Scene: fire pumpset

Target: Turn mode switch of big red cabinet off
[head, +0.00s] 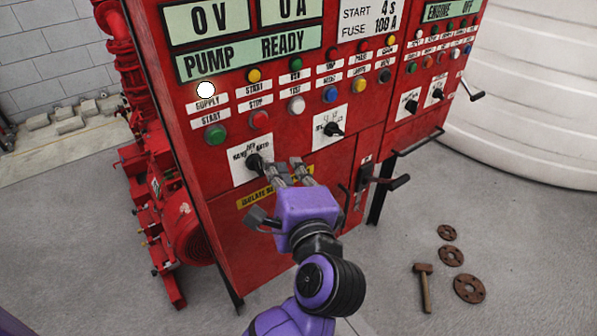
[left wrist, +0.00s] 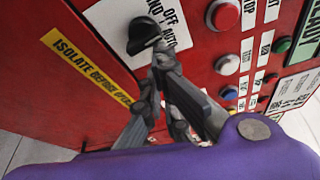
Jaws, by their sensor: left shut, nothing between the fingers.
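The big red cabinet (head: 290,205) stands in front of me. Its mode switch (head: 255,163) is a black knob on a white plate marked HAND, OFF and AUTO, low on the left of the panel. The switch also shows in the left wrist view (left wrist: 143,34), where I cannot tell surely which mark it points to. My left gripper (head: 287,168) is shut and empty, its fingertips just right of the knob in the head view. In the left wrist view the fingertips (left wrist: 161,58) are close to the knob; touching or apart I cannot tell. My right gripper is not in view.
A second black switch (head: 333,129) sits up and right of the mode switch. Coloured buttons, including a red one (head: 260,120), line the panel above. A hammer (head: 424,286) and round flanges (head: 468,289) lie on the floor.

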